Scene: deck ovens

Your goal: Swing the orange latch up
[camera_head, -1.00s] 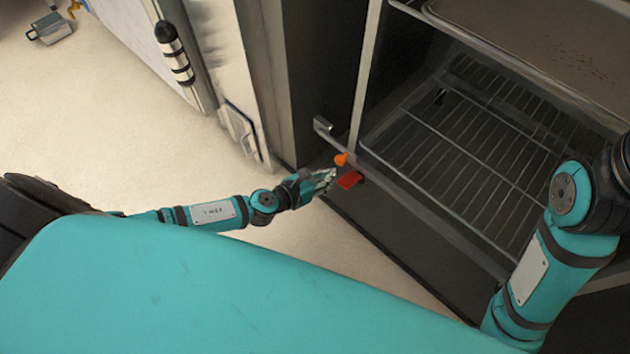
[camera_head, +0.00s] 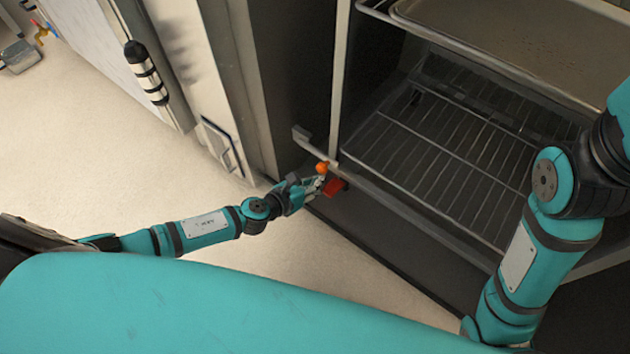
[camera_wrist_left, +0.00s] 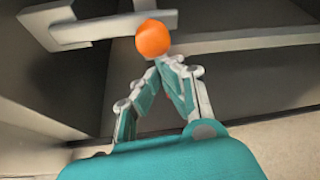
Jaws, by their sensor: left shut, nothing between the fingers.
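The orange latch shows as a round orange knob (camera_head: 322,167) with a red-orange piece (camera_head: 335,186) just below it, at the lower left corner of the open oven. My left gripper (camera_head: 318,184) is shut and empty, with its fingertips just below the knob and at the left edge of the red-orange piece. In the left wrist view the knob (camera_wrist_left: 153,38) sits just beyond the closed fingertips (camera_wrist_left: 166,64). I cannot tell whether they touch it.
The oven chamber has a wire rack (camera_head: 440,150) and a tray (camera_head: 500,45) above it. A metal bracket (camera_head: 303,137) juts out left of the knob. A cabinet with a dark banded handle (camera_head: 146,72) stands at the left.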

